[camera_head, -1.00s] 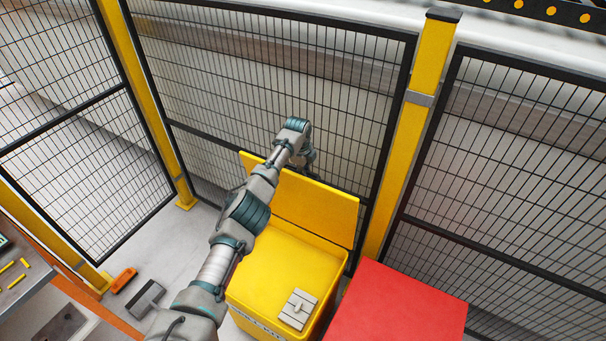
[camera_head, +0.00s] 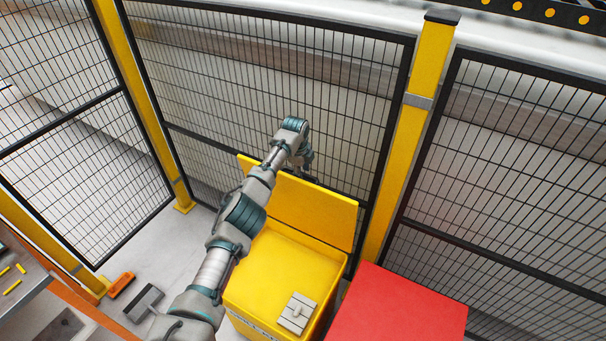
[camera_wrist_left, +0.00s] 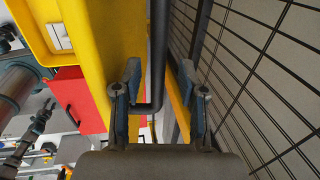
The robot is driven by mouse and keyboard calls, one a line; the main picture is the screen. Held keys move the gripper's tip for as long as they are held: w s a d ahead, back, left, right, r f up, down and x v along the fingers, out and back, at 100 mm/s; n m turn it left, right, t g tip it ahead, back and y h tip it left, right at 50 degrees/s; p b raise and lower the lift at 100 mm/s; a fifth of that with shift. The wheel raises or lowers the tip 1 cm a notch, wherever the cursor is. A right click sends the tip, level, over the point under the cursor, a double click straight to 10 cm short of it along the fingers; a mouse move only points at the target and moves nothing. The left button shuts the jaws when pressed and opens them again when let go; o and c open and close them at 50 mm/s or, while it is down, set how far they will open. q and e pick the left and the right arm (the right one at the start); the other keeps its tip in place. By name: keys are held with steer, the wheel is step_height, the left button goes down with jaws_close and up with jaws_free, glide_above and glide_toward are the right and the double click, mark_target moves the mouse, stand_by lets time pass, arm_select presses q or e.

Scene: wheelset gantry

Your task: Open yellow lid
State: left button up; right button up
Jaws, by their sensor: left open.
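The yellow lid (camera_head: 300,208) stands raised at the back of the yellow box (camera_head: 285,275), close to the mesh fence. My left gripper (camera_head: 303,165) is at the lid's upper edge, partly hidden behind my own wrist. In the left wrist view the left gripper (camera_wrist_left: 160,88) has its two fingers apart with nothing gripped. I cannot tell whether the fingers touch the lid. My right gripper is not in view.
The mesh fence (camera_head: 270,80) stands right behind the lid, with a yellow post (camera_head: 408,130) to its right. A red box (camera_head: 400,308) stands right of the yellow box.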

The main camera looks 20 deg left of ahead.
arm_select(q)
step_height(320, 180, up, 10)
steer(key=s, duration=0.1)
steer(key=shift+s, duration=0.25)
steer(key=shift+a+f, duration=0.1)
